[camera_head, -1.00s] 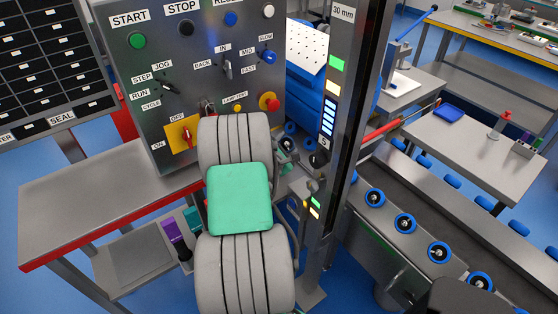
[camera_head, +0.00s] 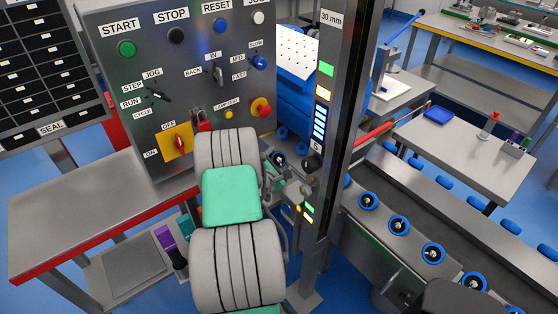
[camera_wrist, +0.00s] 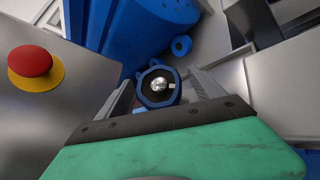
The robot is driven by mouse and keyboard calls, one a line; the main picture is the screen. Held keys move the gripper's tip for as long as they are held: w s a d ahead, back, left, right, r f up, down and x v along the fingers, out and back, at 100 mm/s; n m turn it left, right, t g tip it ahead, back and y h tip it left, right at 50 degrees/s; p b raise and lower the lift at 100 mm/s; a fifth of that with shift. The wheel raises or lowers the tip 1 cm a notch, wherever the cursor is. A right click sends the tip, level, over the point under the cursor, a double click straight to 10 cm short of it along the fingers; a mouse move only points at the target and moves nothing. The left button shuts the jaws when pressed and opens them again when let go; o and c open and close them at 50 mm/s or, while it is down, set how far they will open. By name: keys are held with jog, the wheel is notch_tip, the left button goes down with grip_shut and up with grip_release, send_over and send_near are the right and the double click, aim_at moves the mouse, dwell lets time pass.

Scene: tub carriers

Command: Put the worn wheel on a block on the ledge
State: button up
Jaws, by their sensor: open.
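In the wrist view, a blue-rimmed, many-sided wheel (camera_wrist: 145,97) with a shiny metal centre shows between the two fingers of my gripper (camera_wrist: 161,84). The fingers are apart, one on each side of it. I cannot tell whether either touches it. In the head view, a small blue-rimmed wheel (camera_head: 277,160) shows just beyond my gripper (camera_head: 272,180), between the control panel and the dark post. My arm hides part of this area. Whether this is the worn wheel is not certain. I cannot make out the block or the ledge for sure.
The control panel (camera_head: 215,95), with buttons and a red stop knob (camera_head: 261,108), stands close left of my gripper. The tall post (camera_head: 335,120) stands close right. A conveyor with blue rollers (camera_head: 398,224) runs at the right. A grey table (camera_head: 85,205) is at the left.

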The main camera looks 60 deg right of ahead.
jog(key=shift+r, duration=0.15)
jog(key=b+v, duration=0.2)
jog(key=v, duration=1)
jog(key=w+a+r+m+t+y, duration=0.1)
jog(key=w+a+r+m+y, duration=0.25)
jog(key=w+a, duration=0.5)
jog(key=w+a+r+m+t+y, duration=0.15)
jog(key=w+a+m+y, duration=0.35)
jog(key=a, duration=0.7)
jog(key=s+a+r+m+y, duration=0.1)
jog(key=s+a+r+y, duration=0.1)
jog(key=a, duration=1)
jog(key=s+a+r+m+g+y, duration=0.1)
jog(key=s+a+r+y, duration=0.2)
jog(key=a, duration=1)
jog(key=shift+r+y, duration=0.5)
jog(key=shift+y, duration=0.05)
